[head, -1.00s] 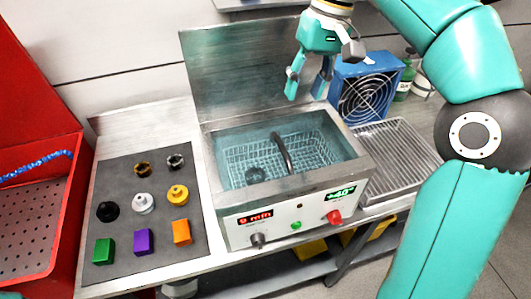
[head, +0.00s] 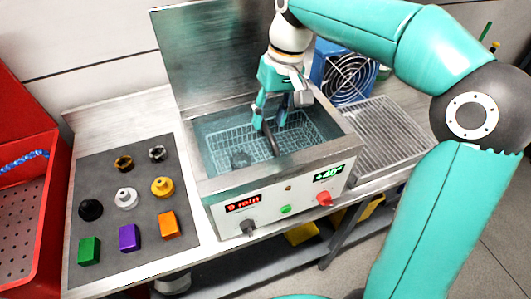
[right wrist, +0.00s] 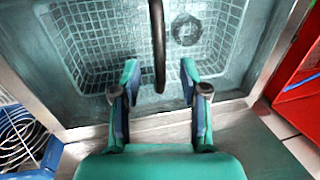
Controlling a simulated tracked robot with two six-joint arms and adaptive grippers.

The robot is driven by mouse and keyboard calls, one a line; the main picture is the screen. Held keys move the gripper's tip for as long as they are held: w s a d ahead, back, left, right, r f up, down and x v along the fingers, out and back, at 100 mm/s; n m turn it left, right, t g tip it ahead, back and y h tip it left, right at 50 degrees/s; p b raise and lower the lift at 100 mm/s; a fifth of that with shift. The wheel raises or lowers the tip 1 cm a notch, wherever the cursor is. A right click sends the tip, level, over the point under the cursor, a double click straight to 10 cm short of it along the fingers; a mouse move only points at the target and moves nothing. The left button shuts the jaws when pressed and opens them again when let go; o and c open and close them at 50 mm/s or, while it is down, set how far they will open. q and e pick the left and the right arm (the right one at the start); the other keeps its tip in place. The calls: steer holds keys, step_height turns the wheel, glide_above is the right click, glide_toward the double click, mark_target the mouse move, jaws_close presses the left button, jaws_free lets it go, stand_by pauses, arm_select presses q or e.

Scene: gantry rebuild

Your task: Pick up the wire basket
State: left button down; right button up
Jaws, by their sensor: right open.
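The wire basket (head: 305,135) sits in the liquid of the open metal tank, with a dark arched handle (head: 271,139) rising over it. A dark round part lies in the basket and also shows in the right wrist view (right wrist: 186,29). My right gripper (head: 271,122) is open at the handle. In the right wrist view the handle (right wrist: 158,45) comes down between the two open fingers (right wrist: 152,82), with gaps on both sides. The fingers hide part of the basket in the head view. My left gripper is not in view.
The tank's lid (head: 210,55) stands upright behind it. A wire drain rack (head: 385,135) is right of the tank, with a blue fan (head: 350,78) behind. A grey mat (head: 140,210) with several coloured parts lies left, beside a red bin (head: 20,225).

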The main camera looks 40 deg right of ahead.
mark_target(267, 127)
steer(key=f, duration=0.4)
steer(key=shift+w+a, duration=0.1)
steer(key=shift+a, duration=0.3)
steer(key=shift+c, duration=0.3)
jaws_close()
